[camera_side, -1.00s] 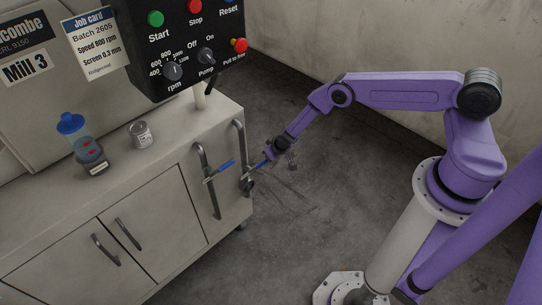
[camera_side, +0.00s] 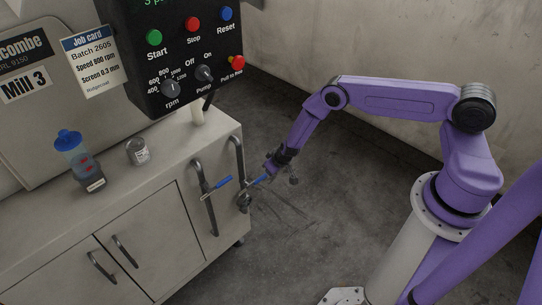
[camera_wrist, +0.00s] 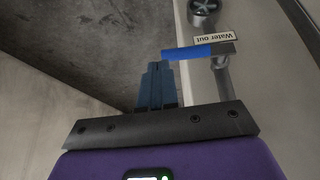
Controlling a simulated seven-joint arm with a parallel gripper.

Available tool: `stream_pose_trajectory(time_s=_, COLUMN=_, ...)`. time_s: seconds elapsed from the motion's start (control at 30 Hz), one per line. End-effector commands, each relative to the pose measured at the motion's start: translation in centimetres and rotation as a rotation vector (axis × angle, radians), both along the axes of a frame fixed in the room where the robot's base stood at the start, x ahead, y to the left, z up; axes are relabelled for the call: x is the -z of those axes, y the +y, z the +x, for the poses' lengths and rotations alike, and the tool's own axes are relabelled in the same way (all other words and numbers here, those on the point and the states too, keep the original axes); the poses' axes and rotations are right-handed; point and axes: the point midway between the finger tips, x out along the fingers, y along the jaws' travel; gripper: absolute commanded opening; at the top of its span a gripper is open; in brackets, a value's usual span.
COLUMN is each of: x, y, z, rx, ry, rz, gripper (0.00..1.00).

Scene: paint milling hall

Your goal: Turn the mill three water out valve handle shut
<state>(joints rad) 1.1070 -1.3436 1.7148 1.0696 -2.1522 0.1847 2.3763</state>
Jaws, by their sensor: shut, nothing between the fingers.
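The water out valve handle is a lever with a blue grip (camera_wrist: 190,52), beside a tag reading "Water out" (camera_wrist: 215,37) that appears upside down in the wrist view. In the side view its blue grip (camera_side: 260,181) sticks out to the right from the right-hand pipe on the cabinet end. My gripper (camera_wrist: 157,66) is shut with nothing in it. Its blue fingertips are at the free end of the grip, touching or very close; I cannot tell which. In the side view my gripper (camera_side: 271,170) is small and partly blends with the lever.
A second blue lever (camera_side: 218,187) sits on the left pipe, close by. The mill cabinet (camera_side: 165,225) carries a blue-capped bottle (camera_side: 72,150) and a tin (camera_side: 138,152). The control panel (camera_side: 185,60) hangs above. The floor (camera_side: 310,215) right of the cabinet is clear.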

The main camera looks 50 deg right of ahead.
Motion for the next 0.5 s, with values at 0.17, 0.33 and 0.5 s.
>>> stream_pose_trajectory(time_s=0.17, x=-2.2, y=0.1, z=0.0, rx=-0.001, ry=-0.004, rz=0.002, gripper=0.00)
stream_pose_trajectory(time_s=0.33, x=-4.6, y=0.1, z=0.0, rx=0.000, ry=-0.004, rz=0.002, gripper=0.00)
stream_pose_trajectory(time_s=0.5, x=-6.4, y=0.1, z=0.0, rx=0.000, ry=-0.004, rz=0.002, gripper=0.00)
